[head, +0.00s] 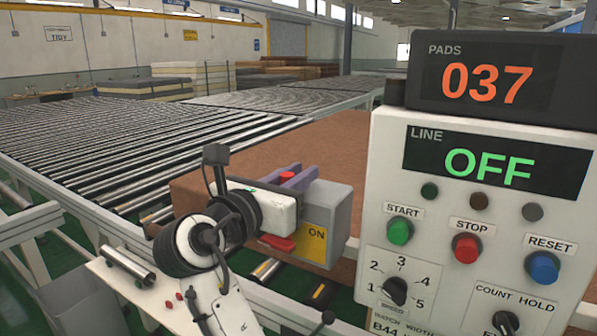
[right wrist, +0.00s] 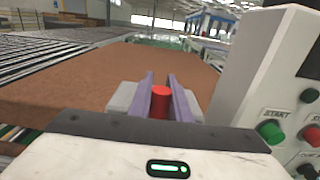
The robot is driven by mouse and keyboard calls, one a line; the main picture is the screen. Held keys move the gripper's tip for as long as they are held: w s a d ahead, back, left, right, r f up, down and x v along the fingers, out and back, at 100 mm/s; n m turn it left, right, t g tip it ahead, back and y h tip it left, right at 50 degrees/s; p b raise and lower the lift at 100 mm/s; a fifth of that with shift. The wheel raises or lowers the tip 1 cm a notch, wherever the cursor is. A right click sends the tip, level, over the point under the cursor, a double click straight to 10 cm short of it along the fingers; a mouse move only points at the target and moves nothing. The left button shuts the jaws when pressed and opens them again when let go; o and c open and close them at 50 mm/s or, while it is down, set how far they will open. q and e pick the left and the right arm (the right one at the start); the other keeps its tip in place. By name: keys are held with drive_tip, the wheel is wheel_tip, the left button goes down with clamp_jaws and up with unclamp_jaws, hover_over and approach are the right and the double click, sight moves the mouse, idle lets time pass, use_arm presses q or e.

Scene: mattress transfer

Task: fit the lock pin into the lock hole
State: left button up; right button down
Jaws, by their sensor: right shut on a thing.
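My right gripper (head: 292,179) has two purple fingers that are shut on a red pin (right wrist: 160,102). The red pin stands between the fingers in the right wrist view, where the gripper (right wrist: 161,88) also shows. A grey switch box (head: 335,208) with a yellow ON label (head: 314,239) and a red lever (head: 278,243) is at the fingertips. The same box shows behind the fingers in the right wrist view (right wrist: 124,97). The lock hole cannot be made out, and I cannot tell whether the pin touches the box. My left gripper is not in view.
A control panel (head: 375,167) with buttons and a display reading OFF stands close on the right. A brown mattress pad (head: 240,158) lies behind the box. A roller conveyor (head: 100,135) runs to the left. A metal cylinder (head: 130,265) lies on a white shelf.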

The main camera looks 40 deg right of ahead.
drive_tip(key=shift+f, duration=0.55)
drive_tip(key=c, duration=1.6)
unclamp_jaws()
drive_tip(key=shift+o, duration=0.2)
wheel_tip(320, 180, up, 6)
drive_tip(key=shift+r+p, duration=0.1)
drive_tip(key=shift+p, duration=0.4)
drive_tip(key=b, duration=0.3)
drive_tip(key=shift+f, duration=0.35)
wheel_tip(320, 180, up, 6)
drive_tip(key=r+p, duration=0.1)
drive_tip(key=p, duration=0.2)
drive_tip(key=w+a+f+n+t+y+b, duration=0.25)
drive_tip(key=a+f+n+t+y, duration=0.4)
drive_tip(key=a+f, duration=0.7)
drive_tip(key=s+a+f+n+t+y+b, duration=0.1)
drive_tip(key=s+a+f+n+t+y, duration=0.1)
drive_tip(key=f, duration=0.7)
drive_tip(key=s+a+f+n+t+y, duration=0.2)
drive_tip(key=s+a+f+n+y, duration=0.1)
drive_tip(key=a+f+y, duration=0.3)
drive_tip(key=shift+s+a+f+n+b, duration=0.35)
drive_tip(key=shift+s+a+f, duration=0.55)
drive_tip(key=shift+a+f, duration=0.55)
